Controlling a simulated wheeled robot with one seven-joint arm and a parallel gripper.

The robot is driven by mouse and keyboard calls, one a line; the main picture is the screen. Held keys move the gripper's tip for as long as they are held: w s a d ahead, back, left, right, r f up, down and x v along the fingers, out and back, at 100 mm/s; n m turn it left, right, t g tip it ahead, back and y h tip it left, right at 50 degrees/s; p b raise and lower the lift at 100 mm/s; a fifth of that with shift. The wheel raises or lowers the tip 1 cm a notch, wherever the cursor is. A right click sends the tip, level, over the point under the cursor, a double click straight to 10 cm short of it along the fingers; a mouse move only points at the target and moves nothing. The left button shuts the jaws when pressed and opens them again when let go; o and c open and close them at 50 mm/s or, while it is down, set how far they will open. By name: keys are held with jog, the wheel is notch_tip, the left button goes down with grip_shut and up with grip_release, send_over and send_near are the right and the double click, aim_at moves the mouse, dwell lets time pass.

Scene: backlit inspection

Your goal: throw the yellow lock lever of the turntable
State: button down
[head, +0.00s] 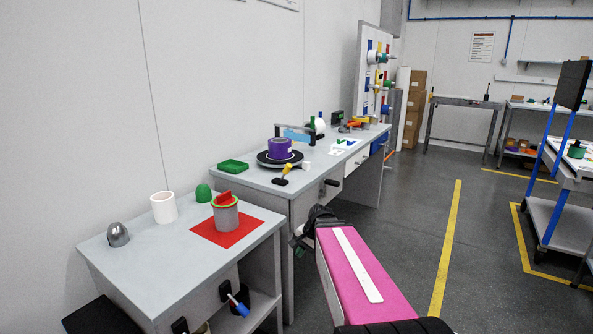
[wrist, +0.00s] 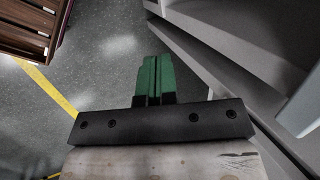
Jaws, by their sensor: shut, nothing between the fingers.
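The yellow lock lever (head: 286,171) stands tilted at the front of the turntable (head: 268,161), on the grey workbench. The turntable is a dark round disc with a purple cylinder (head: 279,148) on it. My gripper (head: 297,244) is low beside the front of the benches, below the worktop and well apart from the lever, partly hidden by my arm. In the wrist view its green fingers (wrist: 155,78) are together with nothing between them, over grey floor. The lever and turntable are not in the wrist view.
A green tray (head: 233,167) lies left of the turntable. The nearer bench (head: 150,262) carries a red mat (head: 247,234) with a grey cup, a white cylinder (head: 163,207) and domes. Grey bench panels (wrist: 235,60) are close right of my fingers. Open floor (head: 415,210) lies to the right.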

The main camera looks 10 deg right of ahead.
jog(key=w+d+r+m+t+y, duration=0.25)
jog(key=w+d+r+m, duration=0.2)
jog(key=r, duration=0.35)
jog(key=w+d+r+m+t+y, duration=0.2)
jog(key=w+d+r+m+y, duration=0.25)
jog(key=r, duration=0.45)
jog(key=w+d+r+m+t+y, duration=0.1)
jog(key=w+d+r+m+t, duration=0.3)
jog(key=r+m, duration=0.35)
jog(key=g, duration=0.1)
send_near(285, 172)
jog(key=w+a, duration=0.2)
jog(key=w, duration=0.1)
jog(key=shift+w+a+n, duration=0.3)
jog(key=shift+n, duration=0.05)
